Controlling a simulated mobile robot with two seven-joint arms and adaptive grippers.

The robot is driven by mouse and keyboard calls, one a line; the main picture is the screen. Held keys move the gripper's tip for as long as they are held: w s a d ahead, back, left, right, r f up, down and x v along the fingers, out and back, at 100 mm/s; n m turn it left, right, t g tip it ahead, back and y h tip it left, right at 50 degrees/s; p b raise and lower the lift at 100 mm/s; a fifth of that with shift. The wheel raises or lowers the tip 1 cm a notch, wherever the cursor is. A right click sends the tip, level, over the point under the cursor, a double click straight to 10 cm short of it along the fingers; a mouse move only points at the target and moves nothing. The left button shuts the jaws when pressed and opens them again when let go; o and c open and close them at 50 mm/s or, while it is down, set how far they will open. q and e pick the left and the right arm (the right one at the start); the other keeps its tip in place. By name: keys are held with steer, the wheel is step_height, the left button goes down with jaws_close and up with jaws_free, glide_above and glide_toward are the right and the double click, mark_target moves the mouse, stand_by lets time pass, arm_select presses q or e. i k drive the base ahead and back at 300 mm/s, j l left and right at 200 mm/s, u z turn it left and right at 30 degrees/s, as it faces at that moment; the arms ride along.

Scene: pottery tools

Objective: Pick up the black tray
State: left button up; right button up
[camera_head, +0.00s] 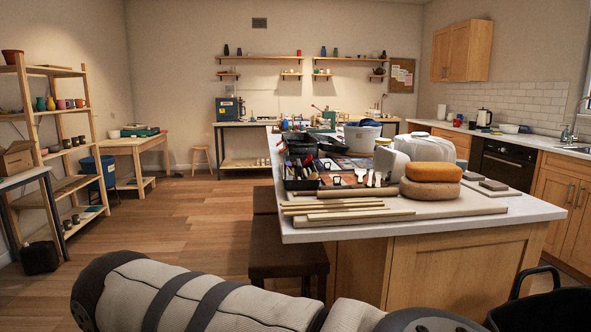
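A black tray (301,184) with low sides sits at the left part of the white-topped island, near its left edge. It holds several tools with dark, red and light handles standing or lying in it. Other black containers (298,143) are right behind it, and I cannot tell clearly where one ends and the other begins. A grey and white arm link of mine crosses the bottom of the view. Neither of my grippers is in view.
Wooden floor (190,225) is open to the left.

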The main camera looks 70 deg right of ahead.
mark_target(294, 185)
steer(key=i+z, duration=0.5)
steer(key=i+j+z, duration=0.25)
steer(key=i+z, duration=0.25)
steer(key=i+j+z, duration=0.35)
steer(key=z, duration=0.15)
steer(key=i, duration=0.1)
